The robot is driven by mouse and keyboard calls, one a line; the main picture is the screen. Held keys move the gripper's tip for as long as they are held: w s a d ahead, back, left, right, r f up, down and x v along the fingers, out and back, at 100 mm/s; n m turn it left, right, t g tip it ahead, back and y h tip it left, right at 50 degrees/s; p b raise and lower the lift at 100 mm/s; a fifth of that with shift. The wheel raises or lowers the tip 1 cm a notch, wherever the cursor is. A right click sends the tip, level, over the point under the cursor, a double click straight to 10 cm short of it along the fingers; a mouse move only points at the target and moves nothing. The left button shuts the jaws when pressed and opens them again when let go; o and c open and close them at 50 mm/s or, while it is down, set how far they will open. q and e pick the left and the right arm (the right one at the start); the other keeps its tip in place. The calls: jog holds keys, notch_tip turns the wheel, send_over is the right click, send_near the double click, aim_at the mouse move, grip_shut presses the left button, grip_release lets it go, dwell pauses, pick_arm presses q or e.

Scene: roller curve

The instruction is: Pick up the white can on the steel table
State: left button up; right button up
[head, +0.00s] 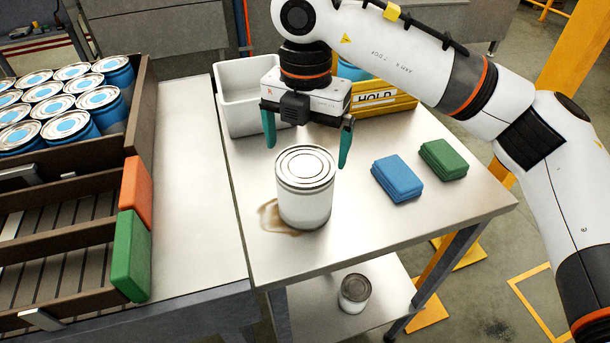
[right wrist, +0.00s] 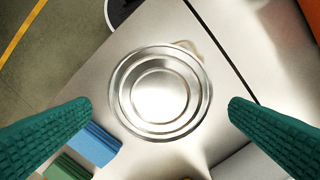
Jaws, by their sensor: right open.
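The white can (head: 305,190) stands upright on the steel table (head: 350,235), with a brown stain beside its base. Its silver lid (right wrist: 160,92) lies between the fingers in the right wrist view. My right gripper (head: 308,147) is open and empty, its two green fingers above and just behind the can in the head view. In the right wrist view the fingers (right wrist: 160,106) are on either side of the lid, apart from it. My left gripper is not in view.
A grey bin (head: 232,105) and a yellow HOLD bin (head: 392,101) stand behind. Another can (head: 355,292) stands on the lower shelf.

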aim_at(306, 165)
jog(key=f, duration=0.2)
jog(key=f+p, duration=0.1)
jog(key=shift+s+f, duration=0.1)
jog(key=shift+s, duration=0.15)
jog(key=shift+w+f, duration=0.1)
jog(key=shift+f, duration=0.2)
notch_tip(306, 165, down, 4)
jog(key=p, duration=0.2)
jog(key=shift+f+p, duration=0.1)
jog(key=shift+p, duration=0.3)
jog(key=shift+f, duration=0.35)
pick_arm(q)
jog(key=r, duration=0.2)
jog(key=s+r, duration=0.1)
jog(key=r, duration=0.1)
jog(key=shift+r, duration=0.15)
pick_arm(e)
jog(key=shift+f, duration=0.1)
jog(key=shift+a, duration=0.1)
jog(key=c, duration=0.9)
notch_tip(306, 165, up, 9)
jog(key=b, duration=0.3)
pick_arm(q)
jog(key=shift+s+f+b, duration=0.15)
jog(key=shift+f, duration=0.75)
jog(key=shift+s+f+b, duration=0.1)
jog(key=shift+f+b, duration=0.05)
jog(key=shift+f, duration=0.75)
pick_arm(e)
jog(key=shift+r, duration=0.6)
